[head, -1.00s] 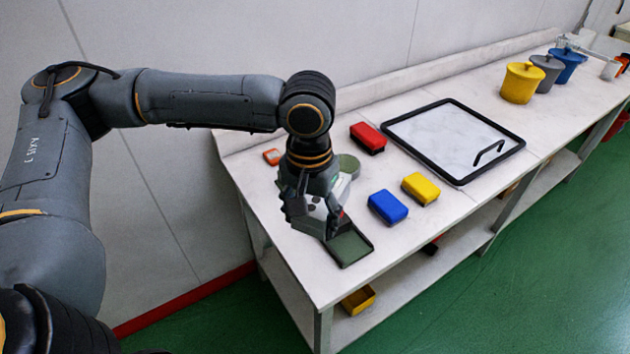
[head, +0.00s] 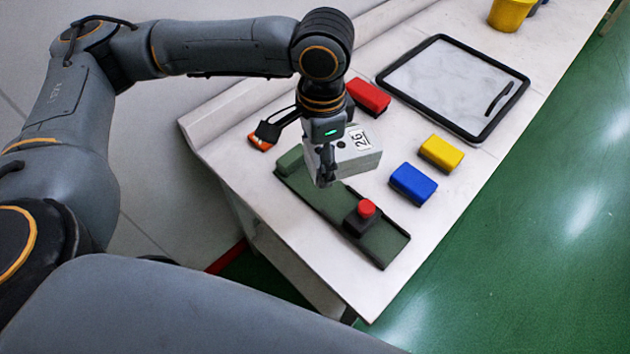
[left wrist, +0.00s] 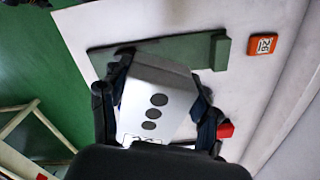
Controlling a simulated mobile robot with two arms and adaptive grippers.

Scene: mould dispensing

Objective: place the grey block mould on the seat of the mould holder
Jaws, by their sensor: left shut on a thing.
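The grey block mould (head: 358,152) is a pale grey block with a "26" label on it. My left gripper (head: 325,172) is shut on it and holds it over the back edge of the mould holder; the height of the gap is hard to tell. The mould holder (head: 385,243) is a long green plate with dark edges, a green end block and a red-knobbed dark part (head: 366,210). In the left wrist view, the mould (left wrist: 165,95) shows dark round marks between the fingers and hides part of the holder (left wrist: 115,60). My right gripper is not in view.
An orange tag (head: 261,142) lies beyond the holder's left end. A red block (head: 369,97), a yellow block (head: 441,153) and a blue block (head: 413,184) stand on the table (head: 465,185). A black-framed panel (head: 440,52) lies behind; a yellow pot (head: 510,14) is at the far end.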

